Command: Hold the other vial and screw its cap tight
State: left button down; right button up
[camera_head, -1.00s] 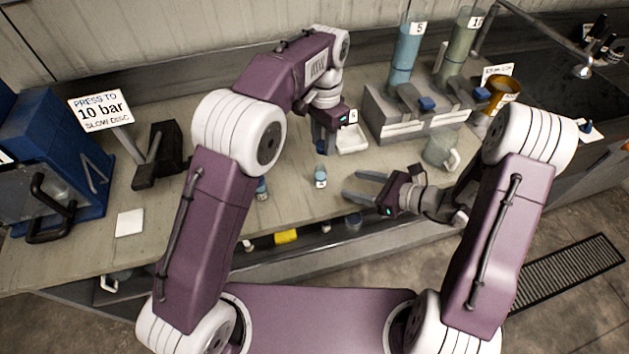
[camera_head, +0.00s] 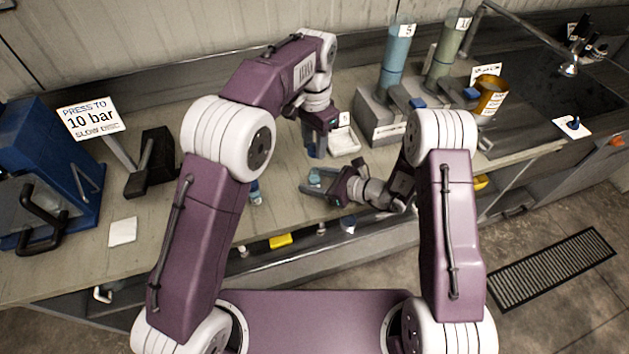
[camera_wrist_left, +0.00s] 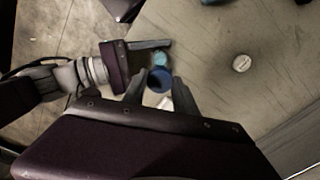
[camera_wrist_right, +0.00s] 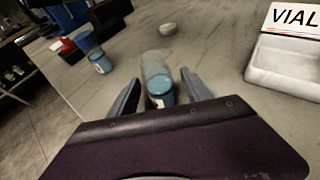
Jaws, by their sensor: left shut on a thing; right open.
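A small vial with light-blue contents (camera_head: 316,177) stands on the bench between the fingers of my right gripper (camera_head: 312,183). In the right wrist view the vial (camera_wrist_right: 159,80) stands between the two spread fingers, with gaps beside it. My left gripper (camera_head: 315,150) is above and behind it, pointing down. In the left wrist view it is shut on a dark blue cap (camera_wrist_left: 160,79), and the vial (camera_wrist_left: 160,58) shows just beyond. Another vial with a blue top (camera_wrist_right: 95,50) stands near the bench's front edge; it also shows beside my left arm in the head view (camera_head: 255,192).
A white tray (camera_head: 346,142) is behind the grippers; it shows with a VIAL sign in the right wrist view (camera_wrist_right: 290,70). A small pale round piece (camera_wrist_left: 242,63) lies on the bench. A grey stand (camera_head: 375,124) with tall cylinders is at back right, a blue press (camera_head: 50,160) at left.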

grip_shut()
dwell(1.3)
pick_arm(q)
send_over(314, 170)
jog(key=shift+f, duration=2.5)
